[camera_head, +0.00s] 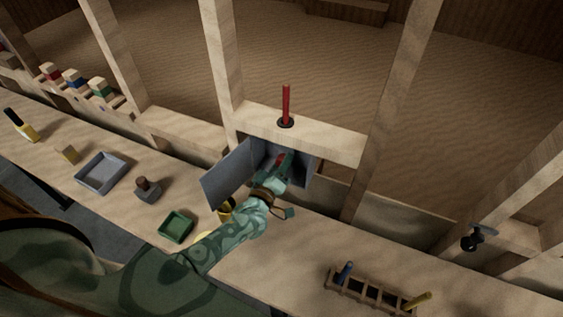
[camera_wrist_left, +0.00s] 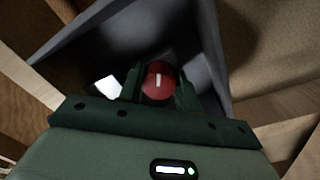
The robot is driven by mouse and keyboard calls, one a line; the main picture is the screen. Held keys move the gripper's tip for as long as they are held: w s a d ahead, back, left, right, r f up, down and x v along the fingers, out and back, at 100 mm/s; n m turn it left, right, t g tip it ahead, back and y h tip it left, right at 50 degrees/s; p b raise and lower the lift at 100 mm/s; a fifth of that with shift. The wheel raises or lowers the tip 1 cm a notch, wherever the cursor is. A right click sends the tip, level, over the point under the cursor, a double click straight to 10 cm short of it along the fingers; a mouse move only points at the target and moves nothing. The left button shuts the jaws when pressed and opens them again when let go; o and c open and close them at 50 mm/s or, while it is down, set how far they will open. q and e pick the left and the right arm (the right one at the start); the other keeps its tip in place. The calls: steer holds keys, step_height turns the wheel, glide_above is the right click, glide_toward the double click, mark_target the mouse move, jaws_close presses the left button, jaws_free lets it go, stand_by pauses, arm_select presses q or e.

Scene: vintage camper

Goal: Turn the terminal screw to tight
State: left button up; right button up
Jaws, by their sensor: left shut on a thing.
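The terminal screw is a red round knob (camera_wrist_left: 158,80) with a white line on its face, inside a grey metal box. In the left wrist view the line runs nearly straight up and down. My left gripper (camera_wrist_left: 160,88) is shut on the knob, with a dark green finger on each side of it. In the head view my left gripper (camera_head: 284,167) reaches into the open grey box (camera_head: 303,172), and the red knob (camera_head: 279,160) shows partly behind it. The box's door (camera_head: 229,174) stands open to the left. My right gripper is not in view.
A red rod (camera_head: 286,105) stands on the wooden beam above the box. On the bench are a grey tray (camera_head: 101,186), a green tray (camera_head: 165,229), a brown-handled block (camera_head: 148,190) and a wooden rack (camera_head: 341,290) with tools. Wooden posts rise on both sides of the box.

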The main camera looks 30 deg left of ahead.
arm_select(q)
steer(key=shift+f+m, duration=0.1)
steer(key=shift+m, duration=0.3)
steer(key=o, duration=1)
steer(key=shift+c, duration=0.2)
steer(key=s+p, duration=0.1)
steer(key=s, duration=1.5)
steer(key=shift+s+d+f+p, duration=0.15)
steer(key=shift+d+f+p, duration=0.1)
steer(key=shift+d+p, duration=0.05)
steer(key=shift+s+f, duration=0.1)
